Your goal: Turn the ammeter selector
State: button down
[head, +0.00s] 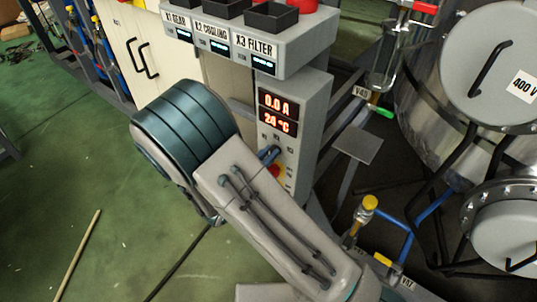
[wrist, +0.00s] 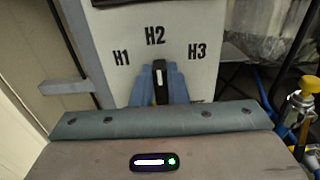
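The ammeter selector (wrist: 160,76) is a small black knob with a white mark on the pale panel in the wrist view. Its mark points straight up toward the label H2, with H1 to the left and H3 to the right. My gripper (wrist: 159,84) has its blue fingers on both sides of the knob, close against it with no clear gap. In the head view my gripper (head: 269,154) shows as a bit of blue at the grey control column (head: 312,130), beyond my arm. The selector itself is hard to make out there. The display (head: 277,112) reads 0.0 A and 24 °C.
A red and yellow knob (head: 276,171) sits just below my gripper on the column. Steel tanks (head: 500,60) and valve pipes stand at the right. Green floor (head: 60,170) is open at the left.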

jog(key=shift+f+m+b, duration=0.1)
jog(key=shift+m+b, duration=0.2)
jog(key=shift+m, duration=0.1)
jog(key=m+b, duration=0.2)
jog(key=m, duration=0.1)
jog(key=m+b, duration=0.6)
jog(key=shift+s+d+f, duration=0.25)
jog(key=shift+s+d, duration=0.05)
jog(key=shift+d, duration=0.1)
jog(key=shift+r+b, duration=0.1)
jog(key=shift+b, duration=0.25)
jog(key=c, duration=1.4)
grip_release()
jog(key=shift+c, duration=0.2)
